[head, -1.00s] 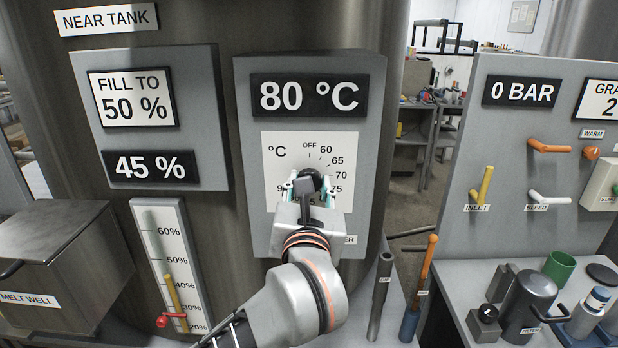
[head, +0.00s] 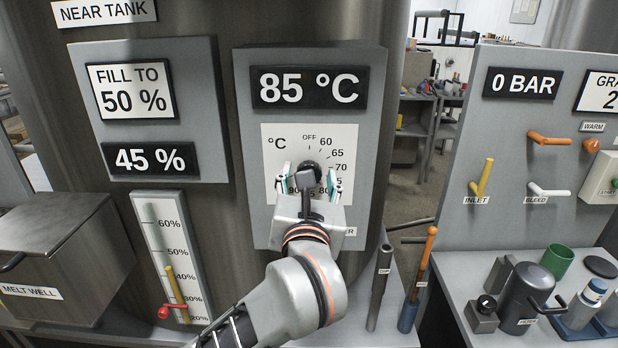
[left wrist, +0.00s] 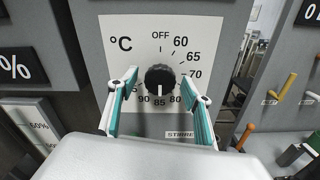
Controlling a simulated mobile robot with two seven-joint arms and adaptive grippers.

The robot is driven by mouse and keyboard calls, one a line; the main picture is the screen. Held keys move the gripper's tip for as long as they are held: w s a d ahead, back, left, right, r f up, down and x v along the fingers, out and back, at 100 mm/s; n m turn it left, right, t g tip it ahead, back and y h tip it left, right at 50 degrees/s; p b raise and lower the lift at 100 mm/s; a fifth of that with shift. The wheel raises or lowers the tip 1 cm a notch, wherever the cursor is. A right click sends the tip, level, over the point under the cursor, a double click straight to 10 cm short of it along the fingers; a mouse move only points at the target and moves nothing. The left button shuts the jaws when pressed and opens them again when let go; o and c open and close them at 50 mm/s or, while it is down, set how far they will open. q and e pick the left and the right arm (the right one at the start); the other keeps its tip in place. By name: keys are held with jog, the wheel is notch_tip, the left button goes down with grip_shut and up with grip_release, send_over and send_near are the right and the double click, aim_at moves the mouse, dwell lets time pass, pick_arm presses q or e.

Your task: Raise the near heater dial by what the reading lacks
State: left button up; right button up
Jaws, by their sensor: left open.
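In the head view my left gripper (head: 309,182) covers the lower part of the scale. My right gripper is in neither view.
Left of the heater panel, a sign (head: 133,92) reads FILL TO 50 % and a display (head: 151,158) reads 45 %. A valve panel (head: 515,145) showing 0 BAR stands at right.

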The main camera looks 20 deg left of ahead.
pick_arm(q)
jog(key=v, duration=0.7)
jog(key=shift+s, duration=0.15)
